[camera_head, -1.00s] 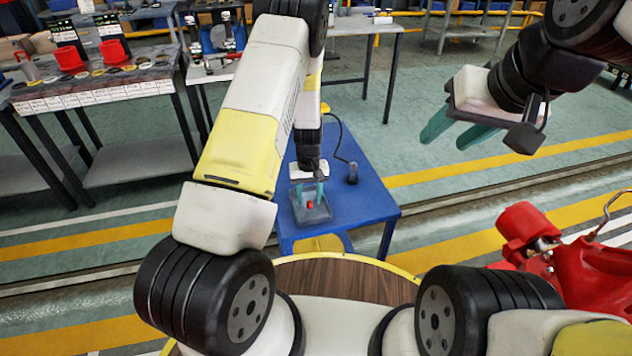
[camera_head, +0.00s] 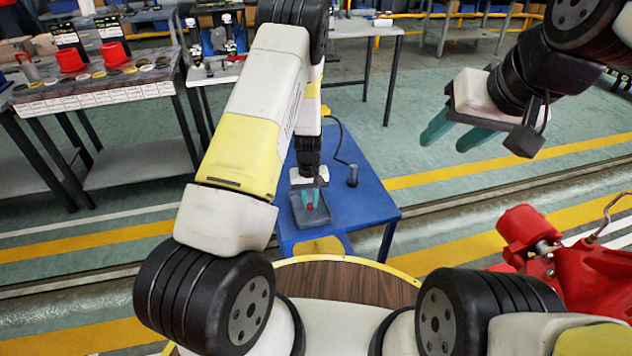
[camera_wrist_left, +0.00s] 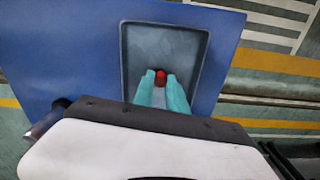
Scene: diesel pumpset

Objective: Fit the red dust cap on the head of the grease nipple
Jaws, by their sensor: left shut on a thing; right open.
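The red dust cap (camera_wrist_left: 161,78) is between the fingertips of my left gripper (camera_wrist_left: 162,90), which is shut on it. In the head view the cap (camera_head: 309,206) shows as a small red spot below the left gripper (camera_head: 314,196), over the grey tray (camera_head: 323,217). I cannot tell whether the cap still touches the tray floor. My right gripper (camera_head: 450,133) is open and empty, held up at the upper right. I cannot make out the grease nipple; a red machine (camera_head: 575,265) stands at the lower right.
The tray lies on a blue table (camera_head: 365,205), with a small dark cylinder (camera_head: 352,176) and cable beside it. A workbench (camera_head: 110,90) with red cups stands at the upper left. Open floor lies between the blue table and the red machine.

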